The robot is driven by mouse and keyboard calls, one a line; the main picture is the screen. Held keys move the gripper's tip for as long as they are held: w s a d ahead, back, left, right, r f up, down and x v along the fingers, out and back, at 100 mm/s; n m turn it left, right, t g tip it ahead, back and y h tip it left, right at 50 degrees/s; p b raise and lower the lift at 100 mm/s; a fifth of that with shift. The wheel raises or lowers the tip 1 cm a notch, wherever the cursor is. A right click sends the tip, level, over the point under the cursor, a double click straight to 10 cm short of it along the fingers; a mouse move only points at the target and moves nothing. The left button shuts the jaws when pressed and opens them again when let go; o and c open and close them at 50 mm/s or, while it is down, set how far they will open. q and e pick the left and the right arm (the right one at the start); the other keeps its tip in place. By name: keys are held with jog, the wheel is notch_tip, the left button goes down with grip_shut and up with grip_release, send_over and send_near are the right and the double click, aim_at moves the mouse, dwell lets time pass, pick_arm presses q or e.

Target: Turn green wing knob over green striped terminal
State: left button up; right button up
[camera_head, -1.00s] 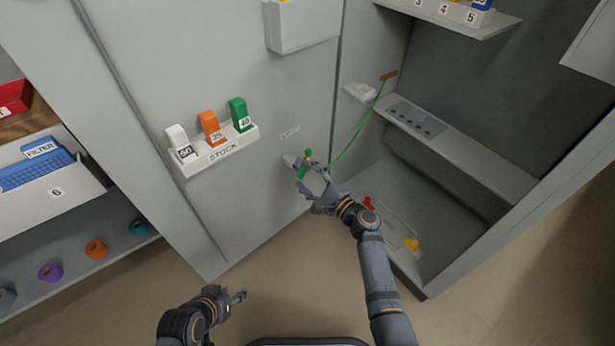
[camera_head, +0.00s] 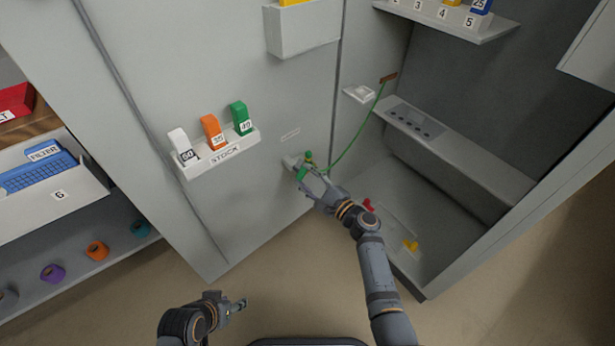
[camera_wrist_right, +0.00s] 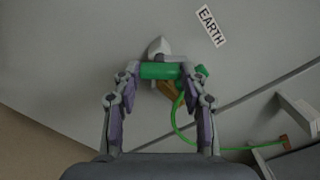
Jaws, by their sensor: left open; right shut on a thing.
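The green wing knob (camera_head: 302,174) is on the cabinet's grey face, at a small terminal with a pale mount (camera_wrist_right: 158,47) and a brass-coloured part (camera_wrist_right: 170,89). In the right wrist view the knob (camera_wrist_right: 150,71) is a horizontal green bar between the fingertips. My right gripper (camera_wrist_right: 162,72) is shut on it. A green cable (camera_head: 350,140) with a green end (camera_head: 309,156) meets the terminal beside the knob. The terminal's stripes are not discernible. My left gripper (camera_head: 240,304) is open and empty, low in the head view, away from the cabinet.
An EARTH label (camera_wrist_right: 211,26) is near the terminal. A STOCK rack (camera_head: 222,153) with white, orange and green blocks is on the panel to the left. The open cabinet bay (camera_head: 470,190) is at right, with red and yellow pieces (camera_head: 411,245) low inside.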

jog(key=m+p, duration=0.1)
jog(key=m, duration=0.3)
pick_arm(q)
jog(key=shift+a+r+g+p, duration=0.2)
jog(key=shift+r+g, duration=0.1)
jog(key=shift+r, duration=0.25)
jog(key=shift+a+r+g+p, duration=0.15)
jog(key=shift+r+g, duration=0.15)
jog(key=shift+r, duration=0.25)
pick_arm(e)
jog(key=shift+m, duration=0.4)
pick_arm(q)
jog(key=shift+s, duration=0.1)
pick_arm(e)
jog(key=shift+f, duration=0.1)
jog(key=o, duration=1.1)
pick_arm(q)
jog(key=shift+f, duration=0.1)
pick_arm(e)
jog(key=shift+o, duration=0.2)
pick_arm(q)
jog(key=shift+s+d, duration=0.1)
pick_arm(e)
jog(key=shift+s+d, duration=0.2)
jog(key=v, duration=1.1)
jog(key=shift+s+d, duration=0.2)
